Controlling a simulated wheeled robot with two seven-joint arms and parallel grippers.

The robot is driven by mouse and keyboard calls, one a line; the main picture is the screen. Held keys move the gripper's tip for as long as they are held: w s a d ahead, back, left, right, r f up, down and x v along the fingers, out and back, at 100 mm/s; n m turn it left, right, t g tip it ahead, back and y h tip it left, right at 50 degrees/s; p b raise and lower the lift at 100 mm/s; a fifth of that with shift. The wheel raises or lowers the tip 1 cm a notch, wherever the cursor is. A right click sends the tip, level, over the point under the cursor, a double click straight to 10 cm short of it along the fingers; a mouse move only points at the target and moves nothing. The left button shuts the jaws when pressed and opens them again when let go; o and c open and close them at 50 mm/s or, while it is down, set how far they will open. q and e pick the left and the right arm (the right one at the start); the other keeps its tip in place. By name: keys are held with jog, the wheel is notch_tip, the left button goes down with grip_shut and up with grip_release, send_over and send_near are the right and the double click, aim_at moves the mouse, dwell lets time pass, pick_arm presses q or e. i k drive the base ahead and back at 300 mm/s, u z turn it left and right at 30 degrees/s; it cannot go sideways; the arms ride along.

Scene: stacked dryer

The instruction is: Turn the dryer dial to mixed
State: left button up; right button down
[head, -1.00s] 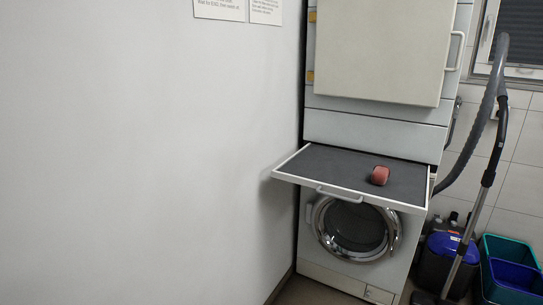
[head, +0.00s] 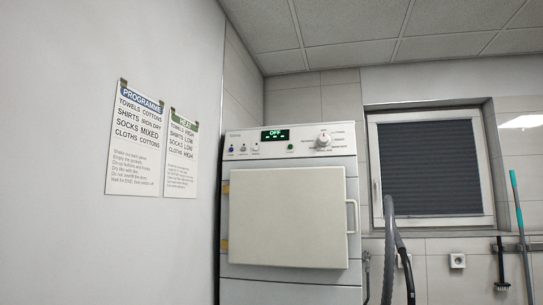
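The white dryer (head: 289,215) stands against the left wall, its square door shut, with a handle on the door's right side. Its control panel runs along the top. The dial (head: 323,139) is a pale round knob at the panel's right, ringed by small labels too small to read. A green display (head: 275,135) on the panel reads OFF. Neither of my grippers is in view.
A PROGRAMME sheet (head: 136,140) and a HEAT sheet (head: 181,155) hang on the left wall. The PROGRAMME sheet lists socks as MIXED. A grey vacuum hose (head: 399,250) rises at the dryer's lower right. A window with a dark blind (head: 433,168) is behind.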

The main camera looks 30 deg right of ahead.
aim_at(324, 140)
jog(key=z, duration=0.3)
jog(key=i, duration=1.45)
jog(key=z, duration=0.6)
